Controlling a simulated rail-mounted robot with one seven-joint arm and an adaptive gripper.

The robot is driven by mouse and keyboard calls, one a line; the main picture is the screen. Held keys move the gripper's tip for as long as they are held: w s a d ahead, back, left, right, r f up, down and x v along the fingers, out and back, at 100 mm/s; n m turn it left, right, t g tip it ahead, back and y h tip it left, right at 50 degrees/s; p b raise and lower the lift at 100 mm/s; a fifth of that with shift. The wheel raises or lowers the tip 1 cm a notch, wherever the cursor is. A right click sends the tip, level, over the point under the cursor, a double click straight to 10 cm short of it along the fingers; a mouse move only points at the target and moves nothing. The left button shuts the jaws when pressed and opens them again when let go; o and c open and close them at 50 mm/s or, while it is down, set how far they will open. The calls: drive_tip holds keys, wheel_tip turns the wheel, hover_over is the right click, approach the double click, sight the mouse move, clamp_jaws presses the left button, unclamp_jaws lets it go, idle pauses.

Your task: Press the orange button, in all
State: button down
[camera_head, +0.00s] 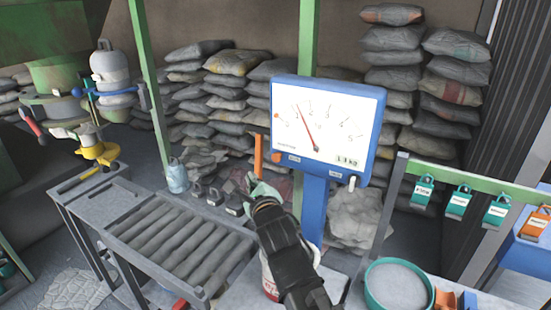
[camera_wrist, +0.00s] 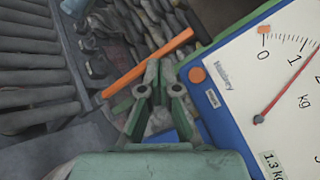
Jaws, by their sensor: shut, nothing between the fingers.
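The orange button (camera_head: 277,157) is a small round disc at the lower left of the blue-framed scale dial (camera_head: 327,120). In the wrist view the button (camera_wrist: 197,75) shows uncovered on the blue frame, just right of my fingertips. My gripper (camera_head: 256,186) has green fingers and is below and left of the button in the head view. In the wrist view my gripper (camera_wrist: 160,68) is shut and empty, with its tips beside the frame. I cannot tell the depth gap to the button. The dial's small display reads 1.3 kg.
An orange bar (camera_head: 259,154) stands behind my gripper. A roller table (camera_head: 180,250) lies to the left. A teal bowl of grey powder (camera_head: 371,299) stands at the lower right. Teal and orange tagged locks (camera_head: 459,200) hang from a green rail. Stacked sacks (camera_head: 390,60) fill the back.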

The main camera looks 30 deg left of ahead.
sight(278, 156)
drive_tip(key=w+p, duration=0.8)
drive_tip(key=shift+w+a+p, duration=0.3)
drive_tip(key=shift+a+p, duration=0.05)
drive_tip(key=shift+p, duration=0.05)
drive_tip(key=shift+w, duration=0.15)
idle(1.3)
drive_tip(key=shift+w+b, duration=0.3)
drive_tip(key=shift+b, duration=0.2)
